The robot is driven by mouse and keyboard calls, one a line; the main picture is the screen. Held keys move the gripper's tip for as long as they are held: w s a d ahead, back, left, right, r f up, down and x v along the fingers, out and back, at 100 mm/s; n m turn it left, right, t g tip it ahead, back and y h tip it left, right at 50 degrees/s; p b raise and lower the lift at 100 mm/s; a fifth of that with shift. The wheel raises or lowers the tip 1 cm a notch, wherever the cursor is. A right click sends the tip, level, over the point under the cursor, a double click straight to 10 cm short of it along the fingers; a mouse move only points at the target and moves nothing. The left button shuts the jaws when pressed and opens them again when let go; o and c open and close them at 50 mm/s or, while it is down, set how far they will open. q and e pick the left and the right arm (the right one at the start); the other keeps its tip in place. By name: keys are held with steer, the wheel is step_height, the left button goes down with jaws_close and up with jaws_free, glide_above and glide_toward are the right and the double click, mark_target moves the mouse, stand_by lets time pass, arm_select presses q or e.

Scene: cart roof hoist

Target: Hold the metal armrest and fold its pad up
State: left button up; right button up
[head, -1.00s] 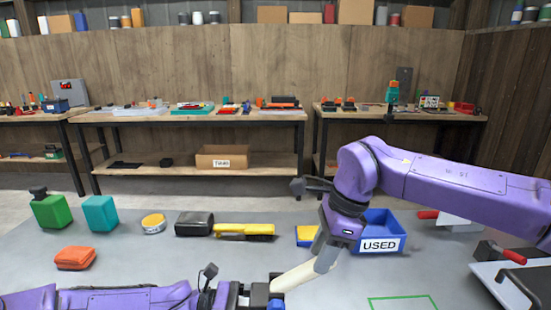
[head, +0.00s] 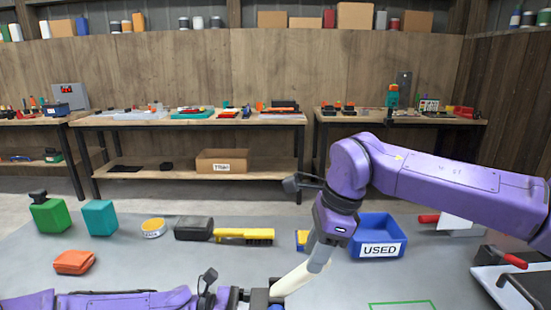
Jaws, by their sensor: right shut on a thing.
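A cream armrest pad (head: 292,279) slants up to the right at the bottom middle of the head view. My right gripper (head: 318,258) comes down from above and is shut on the pad's upper right end. My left gripper (head: 258,298) is at the bottom edge, close to the pad's lower left end. Its fingertips are cut off or hidden, so I cannot tell whether it is shut. The metal part of the armrest cannot be made out clearly.
A blue bin marked USED (head: 378,224) stands just right of my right gripper. A yellow brush (head: 243,234), a black case (head: 193,229), a round tin (head: 153,227), an orange pouch (head: 74,262) and a green can (head: 48,215) lie across the grey surface. A green outline (head: 402,304) is at front right.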

mark_target(301, 269)
steer(key=shift+a+r, duration=0.55)
steer(key=shift+a, duration=0.05)
steer(key=shift+a+r, duration=0.1)
steer(key=shift+a, duration=0.05)
steer(key=shift+a+r, duration=0.35)
steer(key=shift+a, duration=0.25)
steer(key=shift+a+r, duration=0.1)
steer(key=shift+a, duration=0.1)
steer(key=shift+a+r, duration=0.3)
steer(key=shift+a, duration=0.35)
